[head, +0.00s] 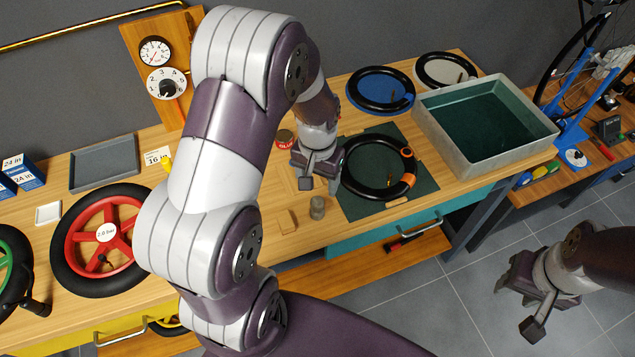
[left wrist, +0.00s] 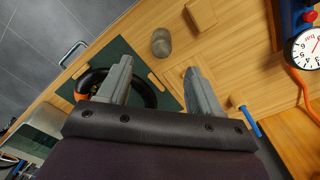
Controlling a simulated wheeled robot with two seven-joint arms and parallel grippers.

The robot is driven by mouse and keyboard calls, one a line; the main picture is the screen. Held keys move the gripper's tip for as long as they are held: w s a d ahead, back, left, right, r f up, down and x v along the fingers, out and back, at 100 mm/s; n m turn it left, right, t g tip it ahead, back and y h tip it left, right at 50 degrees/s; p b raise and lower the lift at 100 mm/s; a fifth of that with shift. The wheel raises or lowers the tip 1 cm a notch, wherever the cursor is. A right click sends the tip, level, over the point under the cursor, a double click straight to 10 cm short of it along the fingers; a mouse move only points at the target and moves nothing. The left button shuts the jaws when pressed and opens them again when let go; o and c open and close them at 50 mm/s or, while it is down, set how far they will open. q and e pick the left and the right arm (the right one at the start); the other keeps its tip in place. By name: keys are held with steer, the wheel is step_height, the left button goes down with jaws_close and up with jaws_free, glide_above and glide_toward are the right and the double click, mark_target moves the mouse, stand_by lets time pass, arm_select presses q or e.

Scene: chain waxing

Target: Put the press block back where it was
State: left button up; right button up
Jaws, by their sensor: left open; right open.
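A small wooden block (head: 287,222) lies on the wooden bench near its front edge; it also shows in the left wrist view (left wrist: 200,14). A short grey cylinder (head: 317,208) stands just right of it, also in the left wrist view (left wrist: 161,42). I cannot tell for certain which is the press block; the wooden one looks like a block. My left gripper (head: 320,184) is open and empty, pointing down behind the cylinder; its fingers (left wrist: 157,70) hold nothing. My right gripper (head: 516,308) is open and empty over the floor, right of the bench.
A dark green mat (head: 425,184) carries a black tyre (head: 350,180) with orange clips, right of my left gripper. A grey-walled water tub (head: 465,162) stands further right. A red wheel (head: 105,232) lies left.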

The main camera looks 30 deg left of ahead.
arm_select(q)
steer(key=s+d+r+m+t+b, duration=0.1)
steer(key=s+d+r+b, duration=0.2)
steer(key=s+d, duration=0.2)
steer(key=s, duration=0.3)
steer(key=shift+r, duration=0.15)
steer(key=shift+s, duration=0.1)
stand_by(0.6)
